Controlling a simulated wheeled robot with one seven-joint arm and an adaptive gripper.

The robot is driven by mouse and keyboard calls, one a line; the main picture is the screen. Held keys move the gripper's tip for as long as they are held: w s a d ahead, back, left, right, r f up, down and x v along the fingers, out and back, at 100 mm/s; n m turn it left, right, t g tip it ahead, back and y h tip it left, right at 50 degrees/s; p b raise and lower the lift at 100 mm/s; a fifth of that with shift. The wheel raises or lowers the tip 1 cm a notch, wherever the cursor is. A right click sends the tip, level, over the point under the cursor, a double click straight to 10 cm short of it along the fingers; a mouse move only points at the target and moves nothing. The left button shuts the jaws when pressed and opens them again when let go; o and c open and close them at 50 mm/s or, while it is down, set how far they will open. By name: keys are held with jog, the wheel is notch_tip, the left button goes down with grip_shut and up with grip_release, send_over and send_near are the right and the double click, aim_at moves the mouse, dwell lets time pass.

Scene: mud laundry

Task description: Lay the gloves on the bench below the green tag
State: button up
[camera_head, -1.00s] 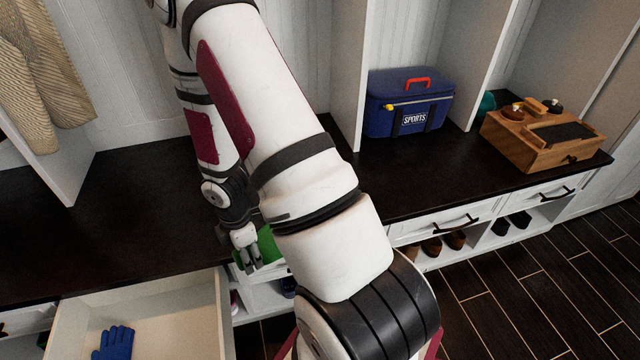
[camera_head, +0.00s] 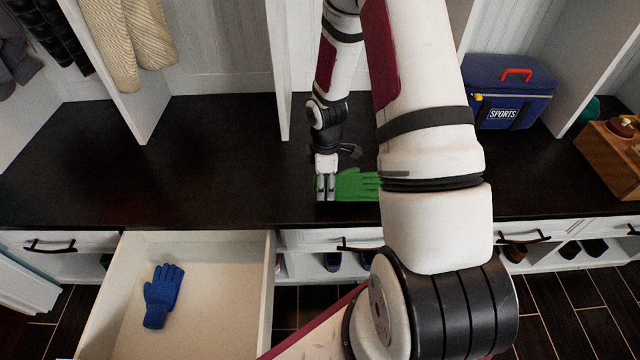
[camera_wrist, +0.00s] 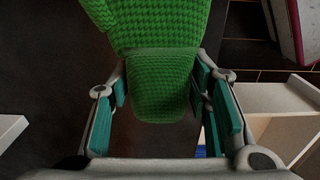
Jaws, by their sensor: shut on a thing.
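A green knitted glove (camera_head: 357,184) is held in my gripper (camera_head: 326,188), over the dark bench top (camera_head: 210,150) near its front edge. I cannot tell whether the glove touches the bench. In the wrist view the glove (camera_wrist: 160,75) lies between the two fingers of my gripper (camera_wrist: 160,92), which are shut on its cuff. My arm hides part of it in the head view. A blue glove (camera_head: 162,295) lies in the open drawer (camera_head: 215,325) below the bench. I see no green tag in these frames.
The open drawer juts out left of my arm. A blue sports bag (camera_head: 508,95) and a wooden box (camera_head: 612,155) stand on the bench at right. White upright dividers split the bench, and coats (camera_head: 125,40) hang at left. The bench left of my gripper is clear.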

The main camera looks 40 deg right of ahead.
jog(key=w, duration=0.3)
jog(key=shift+w+d+f, duration=0.15)
jog(key=shift+f, duration=0.05)
jog(key=shift+w+f+b, duration=0.15)
jog(key=shift+f+b, duration=0.1)
jog(key=shift+b, duration=0.1)
jog(key=shift+f+b, duration=0.45)
jog(key=shift+f, duration=1)
jog(key=shift+f, duration=0.2)
jog(key=o, duration=1.2)
jog(key=shift+c, duration=0.2)
jog(key=shift+r, duration=0.1)
